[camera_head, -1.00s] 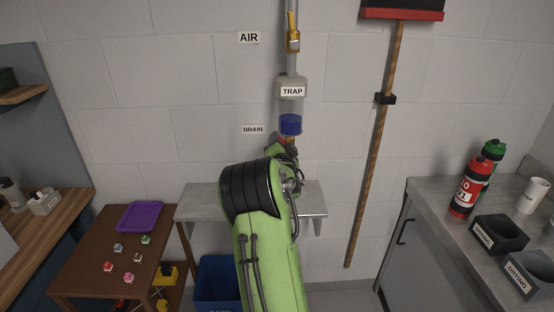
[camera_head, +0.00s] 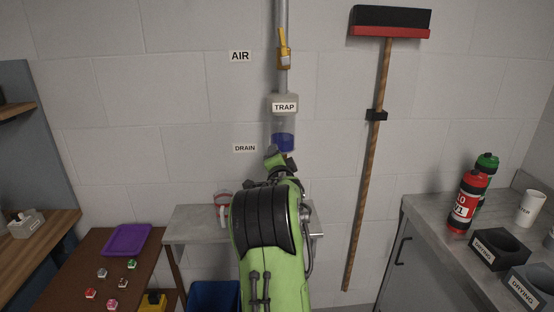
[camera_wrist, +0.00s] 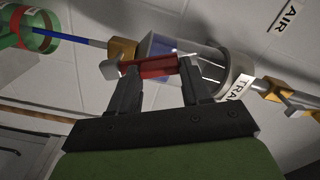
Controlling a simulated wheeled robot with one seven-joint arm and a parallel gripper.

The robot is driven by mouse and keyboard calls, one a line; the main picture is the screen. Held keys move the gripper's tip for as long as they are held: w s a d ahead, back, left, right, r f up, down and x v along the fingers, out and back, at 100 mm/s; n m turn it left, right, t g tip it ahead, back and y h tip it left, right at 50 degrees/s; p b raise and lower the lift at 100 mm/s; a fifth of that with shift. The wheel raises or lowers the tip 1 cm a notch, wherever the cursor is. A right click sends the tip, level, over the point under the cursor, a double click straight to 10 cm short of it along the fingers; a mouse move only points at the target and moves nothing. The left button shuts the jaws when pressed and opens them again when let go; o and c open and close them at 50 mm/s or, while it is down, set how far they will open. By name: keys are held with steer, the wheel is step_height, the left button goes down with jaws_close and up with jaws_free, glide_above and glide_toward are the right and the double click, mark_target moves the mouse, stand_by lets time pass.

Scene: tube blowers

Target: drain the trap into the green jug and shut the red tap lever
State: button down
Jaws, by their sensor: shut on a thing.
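The trap (camera_head: 284,106) is a clear cylinder on the wall pipe, with blue liquid (camera_head: 284,142) in its bottom. In the wrist view, my gripper (camera_wrist: 160,82) is shut on the red tap lever (camera_wrist: 158,66), which lies across between the fingers beside the trap's glass (camera_wrist: 205,66). A blue stream (camera_wrist: 82,41) runs from the brass tap (camera_wrist: 122,50) to the green jug (camera_wrist: 42,42) at upper left. The jug is partly out of that view, and red shows on or through it. In the head view my arm hides the green jug and the red lever.
A clear jug with red parts (camera_head: 222,208) stands on the grey shelf (camera_head: 190,222), left of my arm. The yellow air lever (camera_head: 282,40) sits above the trap. A broom (camera_head: 372,160) hangs at right. A counter with bottles (camera_head: 466,202) is at far right.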

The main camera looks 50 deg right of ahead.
steer(key=c, duration=0.5)
jaws_free()
steer(key=shift+s, duration=0.1)
steer(key=b+v, duration=0.2)
steer(key=v, duration=1.3)
steer(key=shift+s+a, duration=0.25)
steer(key=shift+a, duration=0.05)
